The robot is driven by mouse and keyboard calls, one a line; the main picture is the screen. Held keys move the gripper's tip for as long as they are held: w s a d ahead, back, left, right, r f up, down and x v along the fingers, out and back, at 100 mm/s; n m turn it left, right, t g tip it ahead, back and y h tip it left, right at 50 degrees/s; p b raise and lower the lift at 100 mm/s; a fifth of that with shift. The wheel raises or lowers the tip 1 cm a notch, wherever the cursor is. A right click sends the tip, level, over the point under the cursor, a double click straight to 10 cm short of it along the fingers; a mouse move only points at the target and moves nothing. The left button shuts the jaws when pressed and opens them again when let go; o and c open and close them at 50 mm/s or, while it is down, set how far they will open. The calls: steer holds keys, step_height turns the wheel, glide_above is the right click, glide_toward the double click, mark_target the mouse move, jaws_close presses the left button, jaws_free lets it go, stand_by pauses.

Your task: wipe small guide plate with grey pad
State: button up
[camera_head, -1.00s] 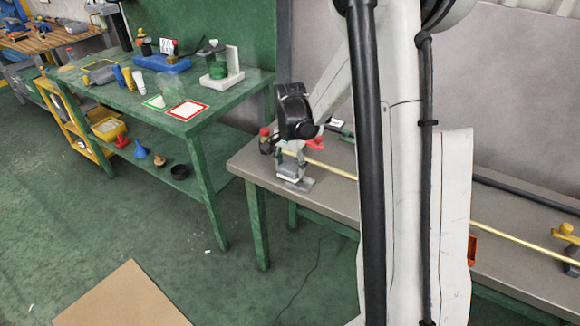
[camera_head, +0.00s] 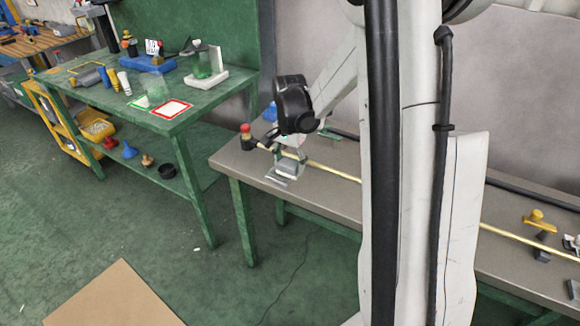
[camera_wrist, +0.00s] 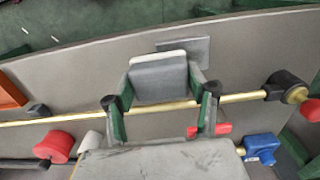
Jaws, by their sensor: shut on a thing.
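My gripper (camera_wrist: 160,88) is shut on the grey pad (camera_wrist: 160,82), a block with a pale edge held between its green, black-jointed fingers. In the head view my gripper (camera_head: 289,150) is low over the bench with the pad (camera_head: 290,168) beneath it. The small guide plate (camera_wrist: 190,48) is a flat grey rectangle on the bench; the pad hides part of it in the wrist view. In the head view the plate (camera_head: 276,180) shows to the left of the pad. I cannot tell whether pad and plate touch.
A brass rod (camera_wrist: 240,99) runs along the grey bench (camera_head: 330,200) to a black holder (camera_wrist: 284,85). A green table (camera_head: 135,108) stands left.

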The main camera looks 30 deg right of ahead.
mark_target(289, 162)
steer(key=shift+r+p, duration=1.25)
steer(key=shift+r, duration=1.3)
